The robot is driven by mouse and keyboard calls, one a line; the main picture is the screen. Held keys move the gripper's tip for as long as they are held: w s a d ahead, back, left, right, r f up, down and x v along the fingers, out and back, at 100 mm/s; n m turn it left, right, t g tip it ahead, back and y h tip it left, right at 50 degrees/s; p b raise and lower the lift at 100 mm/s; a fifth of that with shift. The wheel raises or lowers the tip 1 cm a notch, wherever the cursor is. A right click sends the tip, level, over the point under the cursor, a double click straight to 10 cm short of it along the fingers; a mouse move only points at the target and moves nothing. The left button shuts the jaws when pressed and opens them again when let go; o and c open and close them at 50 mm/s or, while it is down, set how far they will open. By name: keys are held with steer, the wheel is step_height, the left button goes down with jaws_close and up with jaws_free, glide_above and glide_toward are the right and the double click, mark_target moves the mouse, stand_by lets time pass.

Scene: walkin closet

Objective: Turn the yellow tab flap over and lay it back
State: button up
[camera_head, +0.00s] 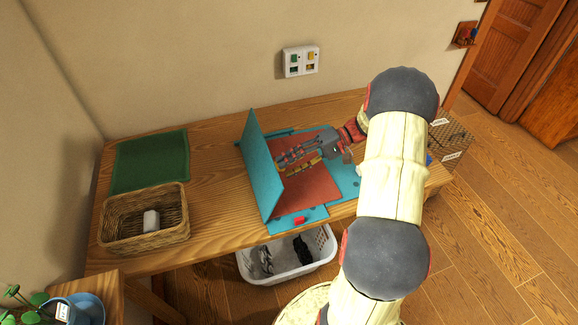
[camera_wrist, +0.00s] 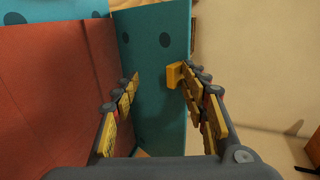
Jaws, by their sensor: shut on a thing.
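A teal flap (camera_head: 262,165) of a folding board (camera_head: 345,170) stands raised on edge at the board's left side. It also shows between my fingers in the wrist view (camera_wrist: 152,110), with a small yellow tab (camera_wrist: 173,77) at its right edge against my right fingertip. My gripper (camera_head: 281,163) reaches in from the right over the board, with its tips at the flap. In the wrist view my gripper (camera_wrist: 156,78) is shut on the flap at the tab; the exact contact is partly hidden. A dark red cloth (camera_head: 318,192) lies flat on the board beneath my fingers.
A small red tab (camera_head: 300,221) shows at the board's front edge. A green mat (camera_head: 150,162) and a wicker basket (camera_head: 118,222) holding a white item (camera_head: 151,221) lie to the left on the wooden table (camera_head: 212,190). A white laundry basket (camera_head: 285,270) is below. A wall panel (camera_head: 300,61) is behind.

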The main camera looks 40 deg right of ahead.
steer(key=v, duration=1.1)
steer(key=shift+d, duration=0.2)
steer(key=shift+s+r, duration=0.1)
steer(key=shift+s, duration=0.05)
step_height(320, 180, down, 7)
steer(key=s+m+g+h, duration=0.1)
steer(key=s+m+h, duration=0.15)
steer(key=m, duration=0.25)
steer(key=s+a+r+g+h, duration=0.1)
steer(key=s+a+g+h, duration=0.2)
steer(key=s+a, duration=0.15)
steer(key=s+a+r+n+t+h, duration=0.2)
steer(key=s+a+r+n+h, duration=0.1)
steer(key=a+r, duration=0.6)
steer(key=s+a+r+n+t+h, duration=0.2)
steer(key=a+r+n, duration=0.4)
steer(key=a, duration=1.1)
step_height(320, 180, up, 3)
steer(key=shift+s+a+f+t+h, duration=0.1)
steer(key=shift+s+a+t+h, duration=0.25)
steer(key=shift+h, duration=0.8)
